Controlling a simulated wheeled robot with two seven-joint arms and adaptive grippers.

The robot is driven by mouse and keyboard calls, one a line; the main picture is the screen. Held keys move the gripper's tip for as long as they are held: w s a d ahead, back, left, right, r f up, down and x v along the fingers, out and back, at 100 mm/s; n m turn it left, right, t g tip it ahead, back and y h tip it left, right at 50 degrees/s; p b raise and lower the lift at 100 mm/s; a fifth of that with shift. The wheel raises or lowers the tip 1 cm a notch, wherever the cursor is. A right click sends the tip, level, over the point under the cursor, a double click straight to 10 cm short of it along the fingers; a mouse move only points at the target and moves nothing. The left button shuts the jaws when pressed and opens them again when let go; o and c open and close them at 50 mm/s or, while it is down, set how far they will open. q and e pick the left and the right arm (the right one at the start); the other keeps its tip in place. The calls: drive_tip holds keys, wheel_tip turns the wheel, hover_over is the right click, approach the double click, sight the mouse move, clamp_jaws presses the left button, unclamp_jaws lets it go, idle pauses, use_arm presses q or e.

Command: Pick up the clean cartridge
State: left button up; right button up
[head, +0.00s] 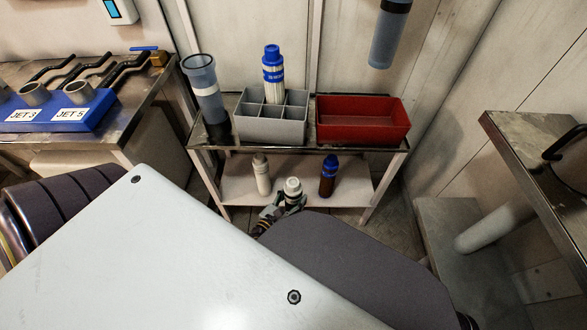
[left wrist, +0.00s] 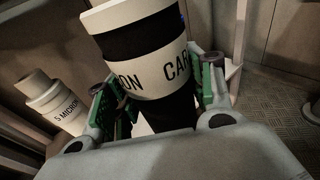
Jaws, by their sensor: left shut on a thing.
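My left gripper (head: 285,206) is at the front of the lower shelf, shut around a white-capped cartridge (head: 293,187). In the left wrist view the gripper (left wrist: 155,105) has its green-padded fingers on both sides of this cartridge (left wrist: 150,80), white with black bands and the partial lettering "ON CAR". Its lower end is hidden, so I cannot tell whether it touches the shelf. A white cartridge (head: 262,175), lettered "5 MICRON" in the left wrist view (left wrist: 55,105), stands to its left. A blue-capped cartridge with a brown body (head: 328,178) stands to its right. Another blue-capped, white-bodied cartridge (head: 273,75) stands in the grey divided tray (head: 270,128).
The two-level stand (head: 225,187) holds a tall blue-grey cylinder (head: 205,90), the grey tray and an empty red bin (head: 362,125) on top. A similar cylinder (head: 388,40) hangs above right. Benches stand left (head: 130,115) and right (head: 515,135).

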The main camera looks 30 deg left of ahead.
use_arm(q)
drive_tip(key=shift+s+d+p, duration=0.15)
drive_tip(key=shift+s+d, duration=0.45)
drive_tip(key=shift+s, duration=0.35)
drive_tip(key=shift+s+d+p, duration=0.15)
drive_tip(key=shift+s+d, duration=0.45)
drive_tip(key=shift+s, duration=0.35)
drive_tip(key=shift+s, duration=0.1)
